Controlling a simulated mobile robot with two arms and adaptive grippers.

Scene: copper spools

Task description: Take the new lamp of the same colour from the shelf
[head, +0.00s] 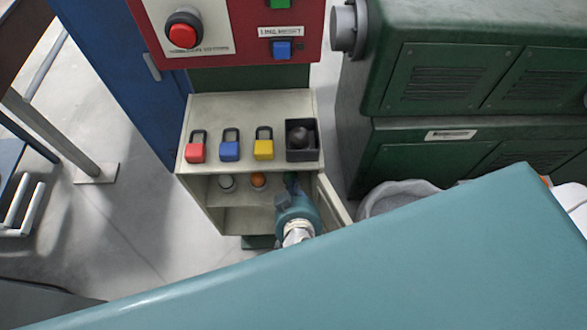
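A small grey cabinet (248,104) has an open shelf under its top. On the shelf stand a white lamp (227,183) and an orange lamp (258,181), side by side. My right gripper (290,186) reaches into the right part of the shelf, right of the orange lamp. A small dark green shape shows at its tip; I cannot tell whether it is a lamp or a finger. The fingers are too small and hidden to tell if they are open or shut. A dark, dull dome (300,137) sits in a black tray (302,157) on the cabinet top. My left gripper is not in view.
Red (196,153), blue (230,151) and yellow (264,149) padlocks lie on the cabinet top. A red panel (247,28) with buttons is above. Green machinery (390,120) stands to the right. My teal arm covers the lower right.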

